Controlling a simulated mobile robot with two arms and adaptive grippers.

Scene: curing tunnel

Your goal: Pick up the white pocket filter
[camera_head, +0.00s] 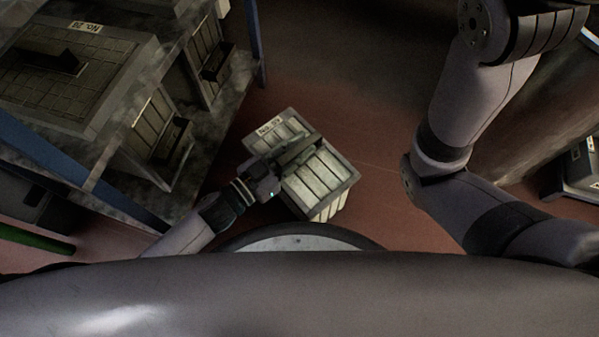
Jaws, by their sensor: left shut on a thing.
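The white pocket filter (319,184) is a boxy frame with pale ribbed pockets and a small label on its upper left edge. It shows in the middle of the head view, tilted, above or on the reddish floor; I cannot tell which. My left gripper (291,156) reaches in from the lower left and is shut on the filter near its middle, covering part of it. My right arm comes in from the right, and its gripper is out of view.
A rack (122,193) on the left holds several similar boxy filters, one with a label (86,27) on top. Its blue post (255,42) stands near the filter. Another labelled box (582,165) is at the right edge. Reddish floor (385,200) is clear right of the filter.

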